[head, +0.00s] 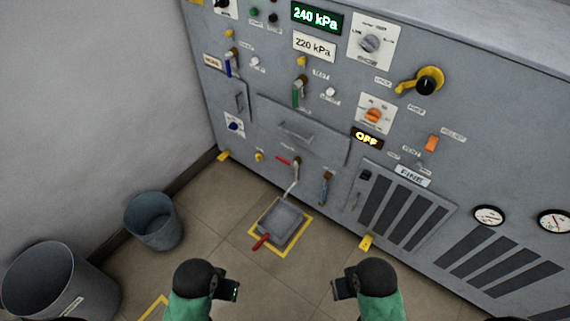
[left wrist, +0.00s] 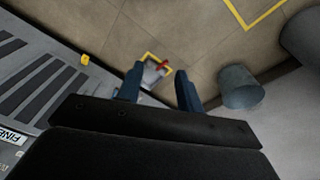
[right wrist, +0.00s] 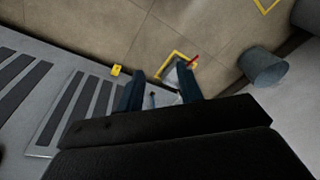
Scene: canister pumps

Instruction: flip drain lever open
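The panel's low part carries a valve with a red lever (head: 284,160), its handle pointing left. A thin pale spout or stream runs from it down to a grey floor box (head: 281,222) inside a yellow outline. The box has a red handle (head: 261,241) at its front; both also show in the left wrist view (left wrist: 155,72). The small labels are too blurred to tell which lever is marked drain. My left gripper (head: 235,290) and right gripper (head: 337,289) are in front of the panel, apart from it. Both wrist views show spread fingers with nothing held.
Other levers are blue (head: 227,67), green (head: 296,97) and low blue (head: 325,190). Two grey bins (head: 154,222) (head: 60,285) stand at left. Floor before the panel is mostly clear.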

